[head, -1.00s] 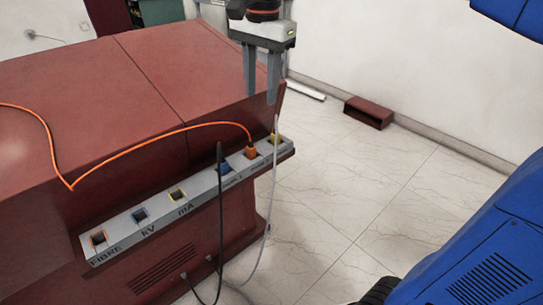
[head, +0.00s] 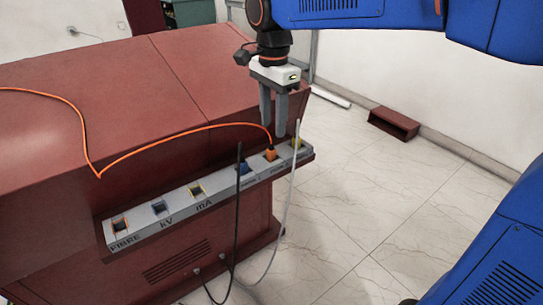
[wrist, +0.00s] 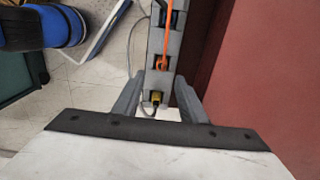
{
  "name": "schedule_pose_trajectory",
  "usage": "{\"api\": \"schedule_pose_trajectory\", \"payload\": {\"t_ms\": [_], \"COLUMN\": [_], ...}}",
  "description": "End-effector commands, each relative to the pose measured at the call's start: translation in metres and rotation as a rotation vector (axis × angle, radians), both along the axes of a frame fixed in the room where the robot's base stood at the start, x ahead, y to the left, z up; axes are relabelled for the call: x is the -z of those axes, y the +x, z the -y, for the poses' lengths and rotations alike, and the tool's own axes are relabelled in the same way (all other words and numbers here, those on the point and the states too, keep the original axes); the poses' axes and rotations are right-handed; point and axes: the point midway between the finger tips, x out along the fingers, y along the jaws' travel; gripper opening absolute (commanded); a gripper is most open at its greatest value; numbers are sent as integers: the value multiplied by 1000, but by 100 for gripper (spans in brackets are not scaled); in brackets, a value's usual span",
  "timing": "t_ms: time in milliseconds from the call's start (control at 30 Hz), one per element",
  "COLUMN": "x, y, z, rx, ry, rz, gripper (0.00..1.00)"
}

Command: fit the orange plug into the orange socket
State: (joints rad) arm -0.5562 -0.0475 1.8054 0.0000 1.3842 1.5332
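The orange plug (head: 270,155) sits in the right part of the grey socket strip (head: 178,216), with its orange cable (head: 190,133) arching left over the red cabinet. The orange-rimmed socket (head: 120,225) is empty at the strip's left end, above the word FIBRE. My gripper (head: 274,130) points down above the plug, its fingers open and empty. In the wrist view the fingers stand apart on either side of the strip, and the orange plug (wrist: 162,64) shows beyond the tips. The exact gap between tips and plug is hard to tell.
A blue plug (head: 244,168) and a yellow plug (head: 297,143) flank the orange one. A black cable (head: 238,205) and a grey cable (head: 287,205) hang in front of the strip. Blue (head: 159,208) and yellow (head: 196,190) sockets are empty. The red cabinet (head: 110,90) stands behind.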

Motion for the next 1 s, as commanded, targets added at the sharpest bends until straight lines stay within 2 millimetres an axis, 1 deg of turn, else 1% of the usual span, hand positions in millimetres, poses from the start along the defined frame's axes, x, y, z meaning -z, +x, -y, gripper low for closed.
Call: {"api": "schedule_pose_trajectory", "payload": {"t_ms": [33, 100, 367, 600, 700, 800, 1000], "x": [8, 15, 30, 63, 71, 74, 75], "y": [0, 0, 0, 0, 1, 0, 1], "z": [0, 0, -1, -4, -4, -4, -4], "rx": [0, 0, 0, 0, 0, 0, 0], "ry": [-1, -1, -1, -1, 0, 0, 1], "rz": [-2, -1, -1, -2, 0, 0, 1], "gripper": [38, 38, 38, 38, 38, 38, 38]}}
